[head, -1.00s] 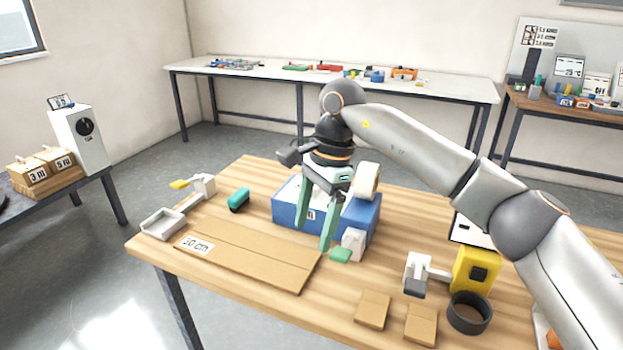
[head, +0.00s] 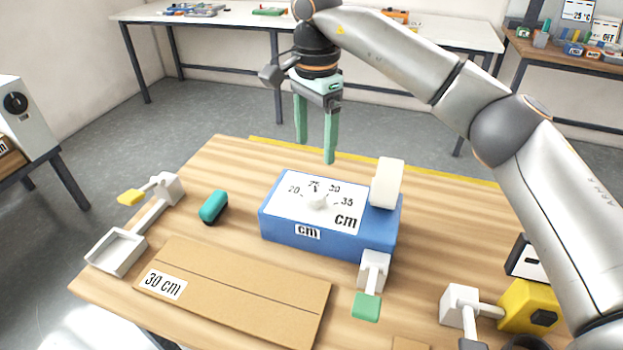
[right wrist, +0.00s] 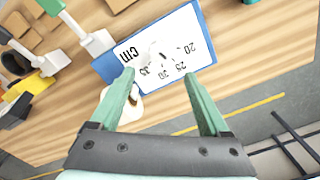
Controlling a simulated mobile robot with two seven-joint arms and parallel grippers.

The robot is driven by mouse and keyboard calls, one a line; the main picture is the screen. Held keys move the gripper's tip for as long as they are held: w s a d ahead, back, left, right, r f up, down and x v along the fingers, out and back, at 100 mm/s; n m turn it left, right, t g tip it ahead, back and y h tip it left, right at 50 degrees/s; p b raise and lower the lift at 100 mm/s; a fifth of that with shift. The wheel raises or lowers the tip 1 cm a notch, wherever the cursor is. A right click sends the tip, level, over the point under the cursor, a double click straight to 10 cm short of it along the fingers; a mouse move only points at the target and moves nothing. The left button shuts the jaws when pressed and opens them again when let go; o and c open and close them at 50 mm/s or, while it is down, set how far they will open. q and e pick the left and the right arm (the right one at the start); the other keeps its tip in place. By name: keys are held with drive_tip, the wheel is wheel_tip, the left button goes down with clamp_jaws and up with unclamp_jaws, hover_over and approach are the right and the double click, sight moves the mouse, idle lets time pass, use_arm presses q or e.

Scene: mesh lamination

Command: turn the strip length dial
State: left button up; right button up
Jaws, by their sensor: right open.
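The strip length dial (head: 317,202) is a small pale knob on a white face marked 20, 25, 30, 35 and cm. The face lies on top of a blue box (head: 330,243) on the wooden table. The dial face also shows in the right wrist view (right wrist: 163,55), beyond my fingertips. My right gripper (head: 316,150) is open and empty, with its green fingers pointing down above and behind the box, apart from the dial. In the right wrist view my right gripper (right wrist: 165,85) has its fingers spread wide. My left gripper is not in view.
A white roll (head: 386,183) stands at the box's right end, and a white lever with a green tip (head: 367,306) is at its front right. A cardboard sheet labelled 30 cm (head: 235,292), a teal block (head: 213,207) and a grey tray (head: 117,252) lie to the left.

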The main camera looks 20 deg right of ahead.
sight(315, 193)
wheel_tip(315, 193, down, 11)
drive_tip(key=shift+s+f, duration=0.1)
drive_tip(key=shift+f, duration=0.1)
idle(0.3)
clamp_jaws()
idle(0.4)
